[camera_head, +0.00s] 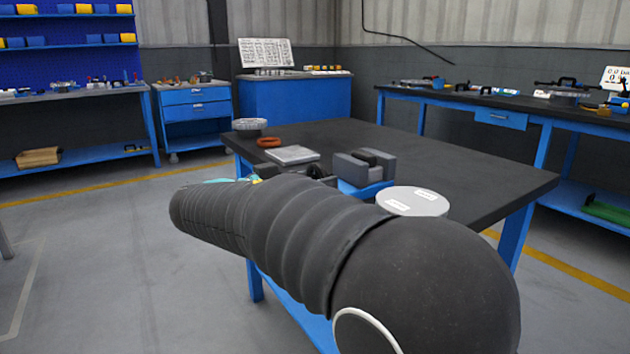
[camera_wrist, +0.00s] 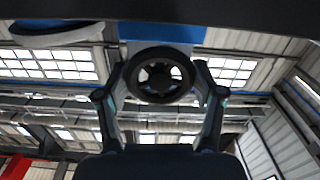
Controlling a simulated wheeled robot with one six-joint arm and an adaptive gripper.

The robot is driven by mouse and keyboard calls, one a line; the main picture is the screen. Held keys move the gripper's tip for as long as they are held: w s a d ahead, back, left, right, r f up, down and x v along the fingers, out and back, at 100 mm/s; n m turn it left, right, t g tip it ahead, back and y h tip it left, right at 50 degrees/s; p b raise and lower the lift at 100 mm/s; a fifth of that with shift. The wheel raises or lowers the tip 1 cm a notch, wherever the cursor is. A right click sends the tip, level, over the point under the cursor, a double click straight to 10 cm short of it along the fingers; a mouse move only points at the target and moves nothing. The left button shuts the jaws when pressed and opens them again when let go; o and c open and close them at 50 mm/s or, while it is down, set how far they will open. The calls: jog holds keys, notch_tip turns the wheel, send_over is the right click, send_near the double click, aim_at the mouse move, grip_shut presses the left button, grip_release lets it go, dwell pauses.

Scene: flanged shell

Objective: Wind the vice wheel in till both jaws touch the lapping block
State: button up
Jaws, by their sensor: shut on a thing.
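The vice stands on the dark bench, with a blue body (camera_head: 362,190) and grey jaws (camera_head: 350,168). A dark block (camera_head: 374,158), seemingly the lapping block, sits between the jaws. I cannot tell from here whether both jaws touch it. In the wrist view the dark spoked vice wheel (camera_wrist: 160,76) faces me, with blue vice body (camera_wrist: 165,31) behind it. My gripper (camera_wrist: 161,92) has one finger on each side of the wheel and is shut on its rim. In the head view my arm hides most of the gripper and the wheel.
A grey plate (camera_head: 293,154), an orange ring (camera_head: 269,142) and a round metal flanged part (camera_head: 249,125) lie on the bench's far left. The bench top (camera_head: 480,172) is clear on the right. Other benches (camera_head: 455,95) line the walls.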

jog(key=shift+n, duration=0.5)
jog(key=o, duration=1.1)
jog(key=shift+o, duration=0.2)
jog(key=v, duration=1.2)
